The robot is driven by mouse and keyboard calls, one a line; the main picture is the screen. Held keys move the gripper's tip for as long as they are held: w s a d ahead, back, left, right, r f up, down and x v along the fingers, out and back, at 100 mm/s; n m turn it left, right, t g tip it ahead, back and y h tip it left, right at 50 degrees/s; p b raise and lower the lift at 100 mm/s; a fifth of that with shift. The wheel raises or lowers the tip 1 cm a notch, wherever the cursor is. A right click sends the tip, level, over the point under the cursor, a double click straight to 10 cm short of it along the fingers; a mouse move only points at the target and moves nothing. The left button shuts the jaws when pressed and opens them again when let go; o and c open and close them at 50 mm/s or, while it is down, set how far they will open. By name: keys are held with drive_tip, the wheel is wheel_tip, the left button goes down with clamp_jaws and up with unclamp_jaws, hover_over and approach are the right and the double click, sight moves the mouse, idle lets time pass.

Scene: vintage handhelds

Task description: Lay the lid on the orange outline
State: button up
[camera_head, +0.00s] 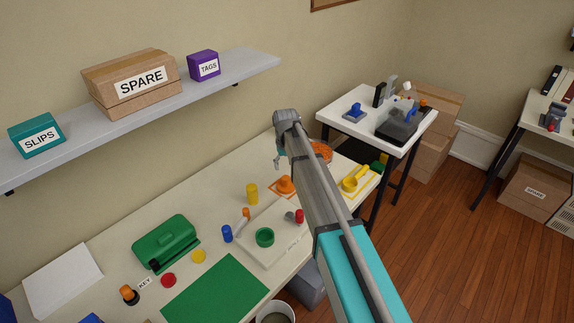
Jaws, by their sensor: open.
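My gripper (279,162) is small in this view, at the far end of my arm, above the back of the white workbench (200,205). It is open, and I see nothing held in it. Another orange round thing (321,150) shows partly behind my arm. I cannot pick out the lid for certain. A green lidded box (166,243) stands shut-looking on the left of the bench. My arm hides part of the bench's right side.
A pale board (265,255) with a green ring (265,237) lies mid-bench, near a yellow cylinder (252,194). A yellow scoop (356,178) lies at the right. A shelf (210,82) with boxes overhangs the back. The green mat (215,290) is clear.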

sight(287, 178)
drive_tip(key=shift+r+p, duration=2)
drive_tip(key=shift+r, duration=0.3)
drive_tip(key=shift+s+d, duration=0.1)
drive_tip(key=s+d+m, duration=0.4)
drive_tip(key=s+d, duration=1.9)
drive_tip(key=s, duration=0.2)
drive_tip(key=shift+s, duration=0.3)
